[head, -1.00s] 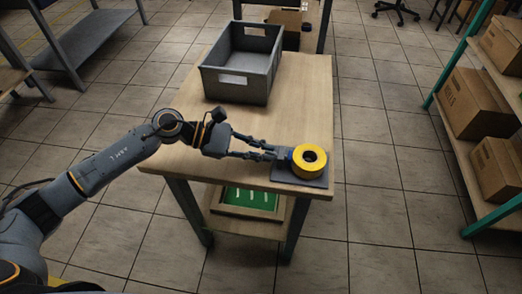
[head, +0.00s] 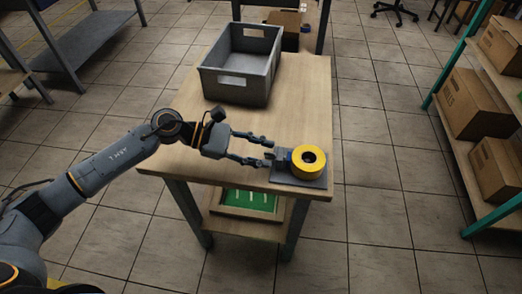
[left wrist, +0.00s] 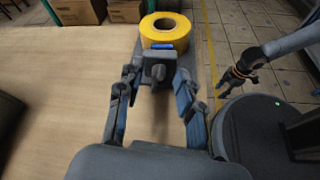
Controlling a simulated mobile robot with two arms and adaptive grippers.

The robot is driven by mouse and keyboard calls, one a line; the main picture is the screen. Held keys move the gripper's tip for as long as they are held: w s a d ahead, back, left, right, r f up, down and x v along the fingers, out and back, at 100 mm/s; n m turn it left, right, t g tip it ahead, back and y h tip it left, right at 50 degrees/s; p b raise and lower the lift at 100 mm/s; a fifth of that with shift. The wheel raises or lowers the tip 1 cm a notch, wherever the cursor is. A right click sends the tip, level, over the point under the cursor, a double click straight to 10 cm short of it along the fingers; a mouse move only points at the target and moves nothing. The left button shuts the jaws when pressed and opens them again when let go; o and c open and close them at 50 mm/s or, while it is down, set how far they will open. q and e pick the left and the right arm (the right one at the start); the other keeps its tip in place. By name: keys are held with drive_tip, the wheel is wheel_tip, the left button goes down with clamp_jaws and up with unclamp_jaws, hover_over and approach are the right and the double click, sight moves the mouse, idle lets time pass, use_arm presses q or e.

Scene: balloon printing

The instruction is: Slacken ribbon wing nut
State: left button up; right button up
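A yellow ribbon roll (head: 312,171) sits on a dark grey stand at the table's front right corner. It also shows at the top of the left wrist view (left wrist: 165,39). The small dark wing nut (left wrist: 157,73) is on the stand's near end, below a blue part (left wrist: 163,46). My left gripper (head: 268,152) is open, its fingers spread, to the left of the stand. In the left wrist view the fingertips (left wrist: 156,78) lie on either side of the nut, with gaps showing.
A grey crate (head: 241,87) stands at the back of the wooden table (head: 225,122). A green-bottomed tray (head: 247,199) is on the shelf below. Boxes (head: 470,102) fill a rack on the right. The table's middle is clear.

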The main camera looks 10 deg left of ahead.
use_arm(q)
drive_tip(key=v, duration=1.2)
use_arm(e)
drive_tip(key=shift+w, duration=0.1)
